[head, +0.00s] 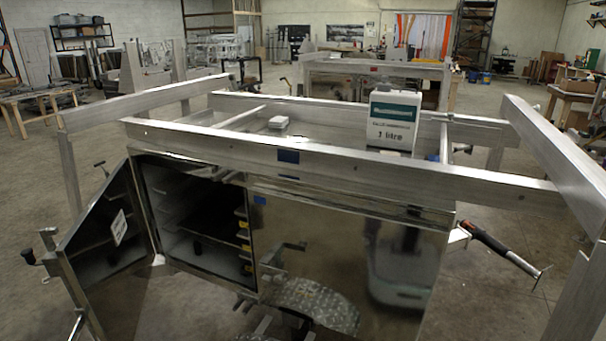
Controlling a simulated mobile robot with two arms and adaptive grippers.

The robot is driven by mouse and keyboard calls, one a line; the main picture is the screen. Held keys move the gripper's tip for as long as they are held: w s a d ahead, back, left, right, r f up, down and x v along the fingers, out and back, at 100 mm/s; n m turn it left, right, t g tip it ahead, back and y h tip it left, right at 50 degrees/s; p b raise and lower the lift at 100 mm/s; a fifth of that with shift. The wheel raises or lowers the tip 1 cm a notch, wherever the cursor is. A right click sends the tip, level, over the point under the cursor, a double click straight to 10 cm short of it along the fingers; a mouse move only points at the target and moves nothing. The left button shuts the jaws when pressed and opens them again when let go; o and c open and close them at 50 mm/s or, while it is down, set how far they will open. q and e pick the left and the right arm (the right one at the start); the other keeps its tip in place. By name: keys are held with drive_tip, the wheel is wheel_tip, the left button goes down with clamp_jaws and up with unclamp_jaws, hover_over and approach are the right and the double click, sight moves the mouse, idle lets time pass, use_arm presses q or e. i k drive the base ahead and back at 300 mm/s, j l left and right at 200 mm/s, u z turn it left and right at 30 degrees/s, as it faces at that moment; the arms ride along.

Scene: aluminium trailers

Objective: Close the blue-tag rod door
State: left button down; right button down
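The nearest aluminium trailer has a polished cabinet under its front beam. A door (88,262) at its left stands wide open, swung out to the left, with a white label (119,227) on its face. Rod hardware with a black knob (28,257) sits at its outer edge. The opening beside it shows a dark interior (200,215) with shelf supports. Neither of my grippers shows directly.
A dark lever with an orange part (497,246) sticks out at right. A red-tagged trailer (374,69) stands behind. Floor (28,180) at left is clear.

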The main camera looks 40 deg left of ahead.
sight(110, 282)
drive_tip(key=k+j+u, duration=0.1)
drive_tip(key=j+u, duration=0.15)
drive_tip(key=j, duration=0.65)
drive_tip(key=j+u, duration=0.2)
drive_tip(key=j, duration=0.7)
drive_tip(key=j+u, duration=0.25)
drive_tip(key=j, duration=0.65)
drive_tip(key=j+u, duration=0.25)
drive_tip(key=j, duration=0.65)
drive_tip(key=i, duration=0.05)
